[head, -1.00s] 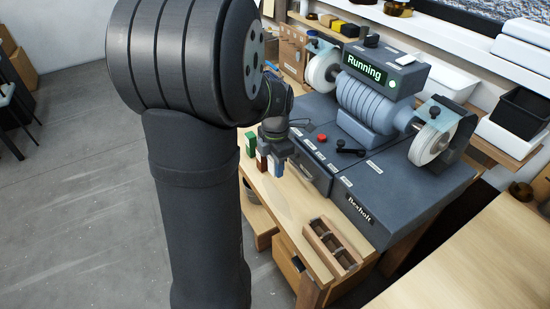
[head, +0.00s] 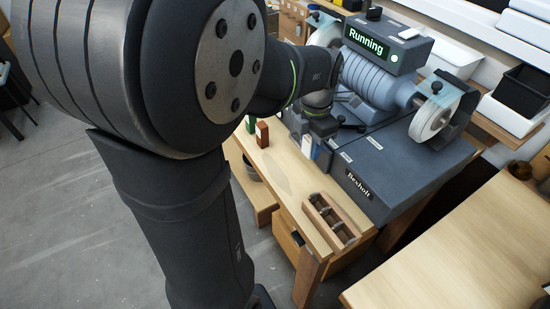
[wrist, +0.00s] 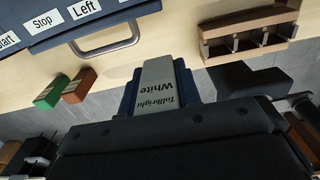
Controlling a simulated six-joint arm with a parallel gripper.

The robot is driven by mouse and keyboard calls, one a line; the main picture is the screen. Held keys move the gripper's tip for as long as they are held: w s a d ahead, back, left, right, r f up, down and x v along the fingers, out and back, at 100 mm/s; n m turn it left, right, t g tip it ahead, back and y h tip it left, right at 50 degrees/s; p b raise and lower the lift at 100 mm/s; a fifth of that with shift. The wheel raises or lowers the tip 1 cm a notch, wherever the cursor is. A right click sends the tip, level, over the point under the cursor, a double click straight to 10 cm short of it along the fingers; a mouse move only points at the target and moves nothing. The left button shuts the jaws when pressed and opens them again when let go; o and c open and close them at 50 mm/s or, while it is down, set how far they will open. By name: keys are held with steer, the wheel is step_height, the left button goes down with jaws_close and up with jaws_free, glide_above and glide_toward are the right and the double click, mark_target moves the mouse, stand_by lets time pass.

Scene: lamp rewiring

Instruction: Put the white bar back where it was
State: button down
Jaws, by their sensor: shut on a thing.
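The white bar (wrist: 158,85), a pale block labelled "Tollbright White", is held between the blue fingers of my gripper (wrist: 160,95) in the wrist view. In the head view my gripper (head: 313,148) is above the bench, close to the front of the grey machine, and the bar's pale side (head: 306,146) shows only in part. A green bar (head: 251,124) and a brown bar (head: 262,133) stand side by side on the bench to the left; they also show in the wrist view (wrist: 50,90) (wrist: 79,86).
A wooden rack (head: 333,221) with several slots stands near the bench's front edge. The grey buffing machine (head: 385,165) displays "Running"; a white wheel (head: 432,121) is at its right. A drawer handle (wrist: 108,43) juts out near the bar. Bench between bars and rack is clear.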

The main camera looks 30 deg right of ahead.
glide_above(275, 161)
step_height(275, 161, down, 7)
steer(key=shift+r, duration=0.1)
steer(key=shift+f, duration=2)
steer(key=shift+f, duration=0.2)
steer(key=c, duration=1.1)
jaws_free()
steer(key=shift+o, duration=0.2)
steer(key=shift+r, duration=0.15)
step_height(275, 161, up, 12)
